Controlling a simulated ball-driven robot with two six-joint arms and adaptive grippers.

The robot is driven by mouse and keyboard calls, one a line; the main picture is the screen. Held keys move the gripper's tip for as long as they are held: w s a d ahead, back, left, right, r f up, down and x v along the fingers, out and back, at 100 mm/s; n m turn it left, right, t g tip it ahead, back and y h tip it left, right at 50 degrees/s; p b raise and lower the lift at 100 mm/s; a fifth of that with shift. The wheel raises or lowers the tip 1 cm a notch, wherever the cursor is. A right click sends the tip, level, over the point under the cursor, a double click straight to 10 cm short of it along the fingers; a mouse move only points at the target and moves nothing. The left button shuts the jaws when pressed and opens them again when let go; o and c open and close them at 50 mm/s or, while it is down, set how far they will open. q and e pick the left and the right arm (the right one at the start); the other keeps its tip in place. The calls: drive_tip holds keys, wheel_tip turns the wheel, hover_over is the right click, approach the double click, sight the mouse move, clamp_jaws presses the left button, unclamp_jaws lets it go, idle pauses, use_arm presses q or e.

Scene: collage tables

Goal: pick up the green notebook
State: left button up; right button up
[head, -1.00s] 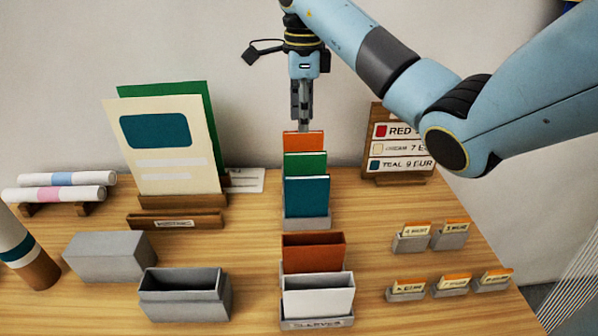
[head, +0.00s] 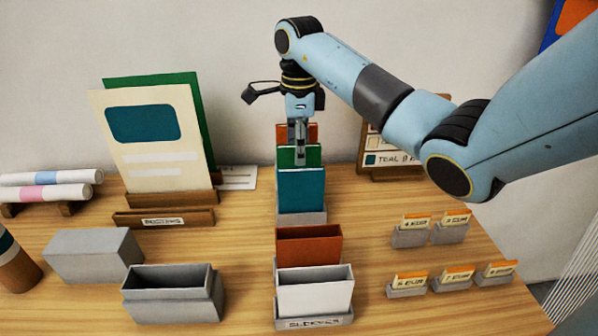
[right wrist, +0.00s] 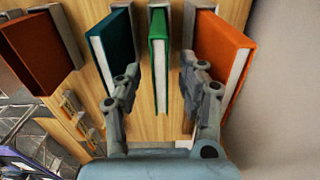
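The green notebook (head: 314,154) stands upright in a grey rack between the teal notebook (head: 302,191) in front and the orange notebook (head: 312,132) behind. My right gripper (head: 300,158) points down at the top of the green notebook. In the right wrist view the fingers of my right gripper (right wrist: 160,72) are apart, one on each side of the green notebook (right wrist: 158,62), with gaps visible. The right finger is close to the orange notebook (right wrist: 222,52). The teal notebook (right wrist: 108,48) lies left of the left finger. My left gripper is not in view.
A rust sleeve (head: 308,247) and a white sleeve (head: 315,297) stand nearer on the table. Grey boxes (head: 95,256) and a cream board (head: 150,150) are at left. Small card holders (head: 408,291) and a price sign (head: 370,150) are at right.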

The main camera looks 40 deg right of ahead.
clamp_jaws()
drive_tip(key=shift+r, duration=0.15)
